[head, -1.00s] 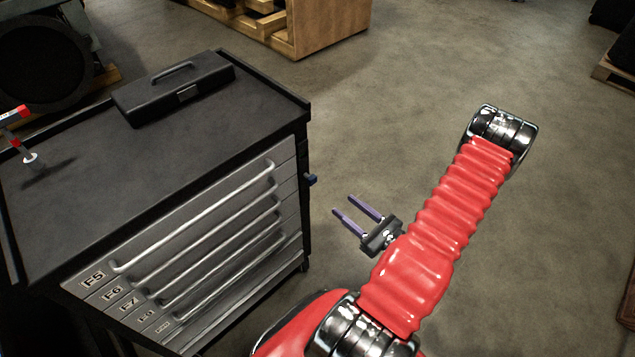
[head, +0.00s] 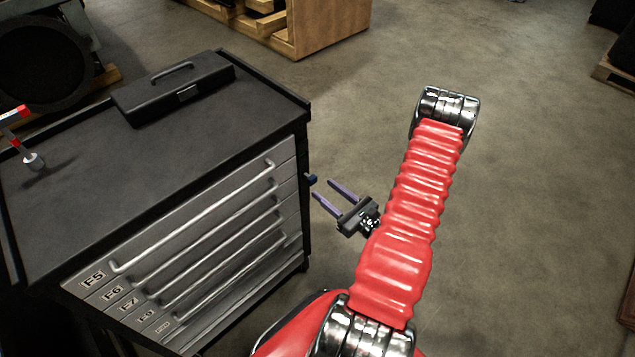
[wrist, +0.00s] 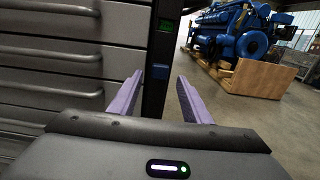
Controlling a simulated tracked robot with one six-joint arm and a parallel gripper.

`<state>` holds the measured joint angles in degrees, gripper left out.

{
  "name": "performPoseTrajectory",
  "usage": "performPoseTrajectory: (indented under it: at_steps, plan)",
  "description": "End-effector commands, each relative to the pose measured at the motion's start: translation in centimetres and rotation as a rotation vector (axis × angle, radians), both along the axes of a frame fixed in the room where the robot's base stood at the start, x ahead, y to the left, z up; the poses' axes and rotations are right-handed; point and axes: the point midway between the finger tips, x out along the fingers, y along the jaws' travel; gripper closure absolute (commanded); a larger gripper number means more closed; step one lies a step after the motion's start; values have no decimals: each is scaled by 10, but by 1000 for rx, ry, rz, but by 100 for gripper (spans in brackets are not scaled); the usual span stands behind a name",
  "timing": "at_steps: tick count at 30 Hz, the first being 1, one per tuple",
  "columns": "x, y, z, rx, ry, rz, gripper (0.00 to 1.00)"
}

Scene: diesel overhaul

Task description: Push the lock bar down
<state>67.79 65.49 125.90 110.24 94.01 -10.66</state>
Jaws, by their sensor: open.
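The lock bar (wrist: 155,98) is a dark upright strip at the right edge of the grey drawer cabinet's front. A small blue tab (wrist: 160,71) sticks out from it, with a green mark above it in the wrist view. In the head view the blue tab (head: 312,180) shows at the cabinet's right side. My gripper (head: 323,188) is open and empty, with two purple fingers pointing at the cabinet. In the wrist view my gripper (wrist: 160,76) has its fingertips either side of the tab in the picture; whether they touch it I cannot tell.
The drawer cabinet (head: 80,180) carries a black toolbox (head: 175,88) and a red-and-white tool (head: 22,145) on its top. Drawer handles stick out from its front. Open floor lies to the right. A blue engine (wrist: 235,30) stands beyond, by a wooden crate (wrist: 250,75).

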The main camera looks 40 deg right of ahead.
Motion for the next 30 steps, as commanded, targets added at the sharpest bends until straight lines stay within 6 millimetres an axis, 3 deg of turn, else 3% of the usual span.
performPoseTrajectory:
  at_steps: [13,25,30]
  plan:
    - [47,2,0,-1,0,2,56]
    - [52,1,0,0,0,0,56]
    - [52,2,0,0,0,0,68]
